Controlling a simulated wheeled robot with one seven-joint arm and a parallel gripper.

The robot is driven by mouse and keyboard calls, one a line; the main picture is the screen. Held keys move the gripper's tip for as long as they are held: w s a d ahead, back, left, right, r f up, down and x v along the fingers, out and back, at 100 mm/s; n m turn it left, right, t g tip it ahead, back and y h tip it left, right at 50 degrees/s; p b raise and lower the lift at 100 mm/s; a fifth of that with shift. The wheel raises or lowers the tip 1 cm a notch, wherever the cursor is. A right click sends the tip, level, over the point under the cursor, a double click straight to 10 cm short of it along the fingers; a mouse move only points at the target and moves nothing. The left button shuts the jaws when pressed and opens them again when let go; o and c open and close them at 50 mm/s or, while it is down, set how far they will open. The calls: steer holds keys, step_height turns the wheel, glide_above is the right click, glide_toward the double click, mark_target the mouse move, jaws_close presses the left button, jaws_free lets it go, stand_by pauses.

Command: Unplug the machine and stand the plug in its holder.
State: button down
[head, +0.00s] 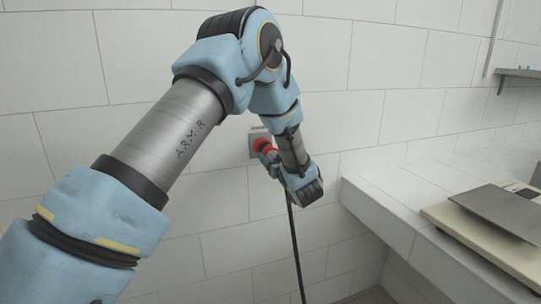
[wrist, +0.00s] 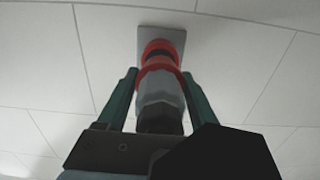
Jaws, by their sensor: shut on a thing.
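The wall socket (head: 261,145) has a red collar on a grey plate, and it also shows at the top of the wrist view (wrist: 160,46). My gripper (head: 270,160) is up against the wall beside it. In the wrist view, the gripper's green fingers (wrist: 160,78) are shut on the plug (wrist: 160,96), a grey body with a red ring. The plug is in line with the socket, with a dark band between the two red rings. I cannot tell how deep it sits. A black cable (head: 295,245) hangs down below my gripper. I see no plug holder.
A white tiled ledge (head: 385,215) runs along the right. A beige unit with a flat steel plate (head: 497,210) stands on it. A small shelf (head: 520,73) is on the wall at far right. The wall around the socket is clear.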

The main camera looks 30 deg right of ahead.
steer(key=shift+s+a, duration=0.15)
steer(key=shift+s, duration=1.25)
